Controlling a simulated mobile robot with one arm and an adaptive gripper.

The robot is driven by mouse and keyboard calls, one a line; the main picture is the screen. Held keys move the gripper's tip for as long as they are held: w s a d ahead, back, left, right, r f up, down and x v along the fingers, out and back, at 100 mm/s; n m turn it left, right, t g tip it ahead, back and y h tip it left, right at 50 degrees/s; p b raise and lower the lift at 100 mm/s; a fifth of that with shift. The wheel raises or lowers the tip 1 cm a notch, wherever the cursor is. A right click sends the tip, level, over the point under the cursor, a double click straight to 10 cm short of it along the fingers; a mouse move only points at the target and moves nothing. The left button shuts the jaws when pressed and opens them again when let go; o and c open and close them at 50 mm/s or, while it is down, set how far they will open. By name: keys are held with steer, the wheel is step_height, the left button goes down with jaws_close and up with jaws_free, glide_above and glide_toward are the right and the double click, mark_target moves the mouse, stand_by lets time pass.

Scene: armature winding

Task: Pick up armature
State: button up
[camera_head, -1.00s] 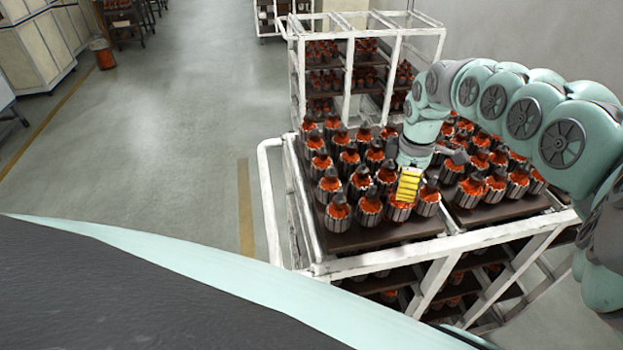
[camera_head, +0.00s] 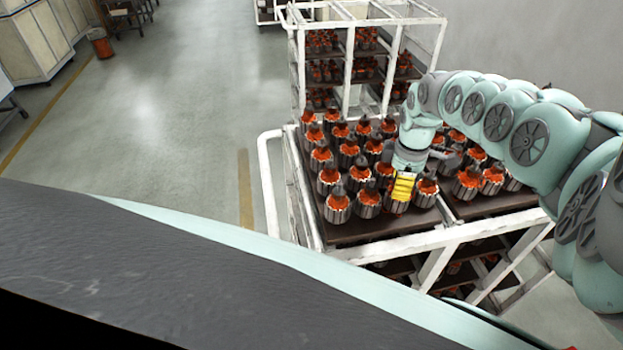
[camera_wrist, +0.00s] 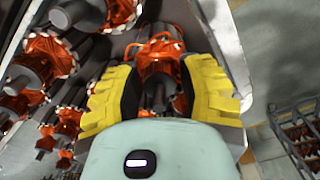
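Several armatures with orange windings, grey cores and upright shafts stand in rows on the left dark tray (camera_head: 350,232) of a white rack. My gripper (camera_head: 402,187), with yellow fingers, is lowered over the tray's front row. One armature (camera_wrist: 160,52) stands between the spread fingers (camera_wrist: 160,85) in the wrist view. Gaps show between its shaft and the dark finger pads, so the gripper looks open around it. In the head view the fingers mostly hide this armature. Another armature (camera_head: 425,192) stands close to its right, and one (camera_head: 368,204) to its left.
A second tray of armatures (camera_head: 467,184) lies to the right on the same rack. The white rack frame (camera_head: 400,245) runs along the front, with lower shelves beneath. A taller shelf rack (camera_head: 347,60) stands behind. The floor to the left (camera_head: 190,130) is clear.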

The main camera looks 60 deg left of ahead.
jaws_close()
steer(key=shift+r, duration=0.15)
stand_by(0.4)
steer(key=shift+w+r+b, duration=0.1)
steer(key=shift+r+b, duration=0.2)
steer(key=shift+r, duration=0.15)
steer(key=shift+d+r, duration=0.1)
steer(key=shift+r, duration=0.5)
step_height(320, 180, up, 6)
steer(key=b, duration=0.4)
steer(key=shift+r+b, duration=0.5)
steer(key=shift+r, duration=0.3)
